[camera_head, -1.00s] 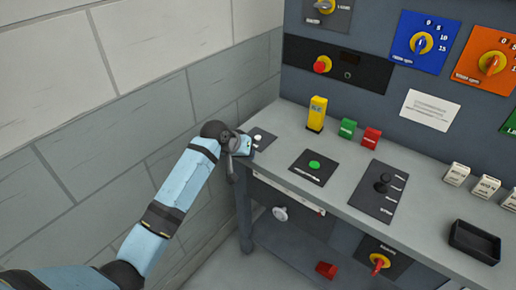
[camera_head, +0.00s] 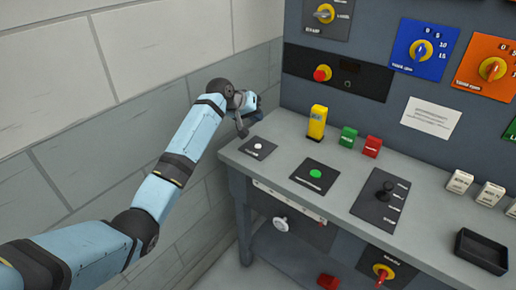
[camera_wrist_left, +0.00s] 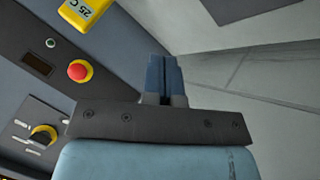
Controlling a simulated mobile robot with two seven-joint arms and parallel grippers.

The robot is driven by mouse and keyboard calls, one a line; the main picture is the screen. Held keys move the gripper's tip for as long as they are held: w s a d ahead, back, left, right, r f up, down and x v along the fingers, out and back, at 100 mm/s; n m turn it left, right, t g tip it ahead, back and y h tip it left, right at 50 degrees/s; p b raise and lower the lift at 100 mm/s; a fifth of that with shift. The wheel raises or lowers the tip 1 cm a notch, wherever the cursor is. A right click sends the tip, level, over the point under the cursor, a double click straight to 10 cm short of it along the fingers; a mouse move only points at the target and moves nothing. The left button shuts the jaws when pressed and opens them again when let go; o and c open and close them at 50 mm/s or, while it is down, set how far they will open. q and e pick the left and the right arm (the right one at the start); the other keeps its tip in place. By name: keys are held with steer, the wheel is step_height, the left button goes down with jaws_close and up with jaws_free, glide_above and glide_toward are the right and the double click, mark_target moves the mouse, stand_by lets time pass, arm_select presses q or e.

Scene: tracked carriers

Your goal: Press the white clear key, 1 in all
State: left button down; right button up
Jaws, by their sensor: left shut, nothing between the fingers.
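The white clear key (camera_head: 258,146) is a small round white button on a dark square plate (camera_head: 250,152) at the left end of the grey bench. My left gripper (camera_head: 242,128) is above and behind this plate, apart from the key, close to the wall corner. In the left wrist view my left gripper (camera_wrist_left: 165,62) has its two blue-grey fingers shut together with nothing between them. The white key does not show in the wrist view. My right gripper is in neither view.
A green button (camera_head: 315,174) on a dark plate and a black lever (camera_head: 385,190) lie to the right. A yellow block (camera_head: 317,122), a green block (camera_head: 348,138) and a red block (camera_head: 371,146) stand behind. A black tray (camera_head: 481,250) is at the right.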

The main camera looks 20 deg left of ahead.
arm_select(q)
steer(key=b, duration=0.7)
glide_above(256, 145)
step_height(256, 145, down, 6)
steer(key=shift+d+f, duration=0.1)
steer(key=shift+p, duration=0.55)
steer(key=shift+f, duration=0.9)
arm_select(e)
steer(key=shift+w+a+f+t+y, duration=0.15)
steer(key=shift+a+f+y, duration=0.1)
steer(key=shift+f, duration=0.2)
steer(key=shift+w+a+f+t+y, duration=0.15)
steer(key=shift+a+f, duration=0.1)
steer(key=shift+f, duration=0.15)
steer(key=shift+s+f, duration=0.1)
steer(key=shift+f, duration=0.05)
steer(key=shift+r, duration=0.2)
